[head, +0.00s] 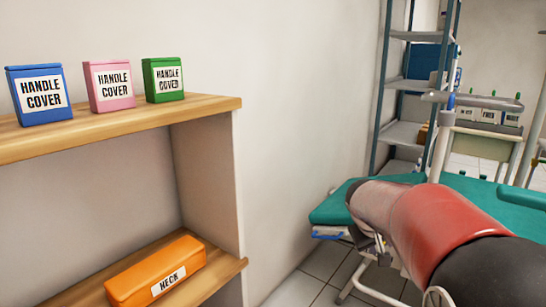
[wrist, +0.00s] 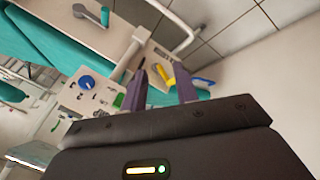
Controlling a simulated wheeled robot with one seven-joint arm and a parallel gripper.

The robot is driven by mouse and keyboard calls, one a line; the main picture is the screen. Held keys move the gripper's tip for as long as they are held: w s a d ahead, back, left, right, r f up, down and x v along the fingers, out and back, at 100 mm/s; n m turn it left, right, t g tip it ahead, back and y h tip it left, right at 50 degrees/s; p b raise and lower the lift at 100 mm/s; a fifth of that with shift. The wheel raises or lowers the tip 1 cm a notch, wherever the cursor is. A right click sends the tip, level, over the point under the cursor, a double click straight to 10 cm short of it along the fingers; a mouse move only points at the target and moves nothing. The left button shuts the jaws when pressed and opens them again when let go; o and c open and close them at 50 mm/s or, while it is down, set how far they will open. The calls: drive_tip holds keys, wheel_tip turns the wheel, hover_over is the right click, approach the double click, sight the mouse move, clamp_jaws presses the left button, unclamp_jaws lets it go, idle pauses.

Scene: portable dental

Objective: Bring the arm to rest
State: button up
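My arm (head: 430,220), with a red and a pale section, reaches in from the lower right in the head view, in front of a teal-topped table. My gripper (wrist: 161,72) shows in the wrist view as two purple-grey fingers with a gap between them. It looks open, with nothing clearly held. A yellow-handled item (wrist: 163,76) shows beyond the gap. The fingertips are not clearly visible in the head view.
A wooden shelf (head: 215,103) at left holds blue (head: 36,95), pink (head: 109,85) and green (head: 163,80) HANDLE COVER boxes. An orange NECK box (head: 156,272) sits lower. The teal table (head: 325,208) and a metal rack (head: 405,133) stand at right.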

drive_tip(key=s+a+r+y+p, duration=0.1)
drive_tip(key=s+a, duration=0.2)
drive_tip(key=s, duration=0.6)
drive_tip(key=s+a+r+m+y+p, duration=0.1)
drive_tip(key=s+a, duration=0.3)
drive_tip(key=s, duration=0.5)
drive_tip(key=s+a+r+y+p, duration=0.2)
drive_tip(key=s+a+y, duration=0.1)
drive_tip(key=s, duration=0.6)
drive_tip(key=shift+a+m+t, duration=0.2)
drive_tip(key=shift+m+t, duration=0.1)
drive_tip(key=shift+t, duration=0.1)
drive_tip(key=shift+r, duration=0.1)
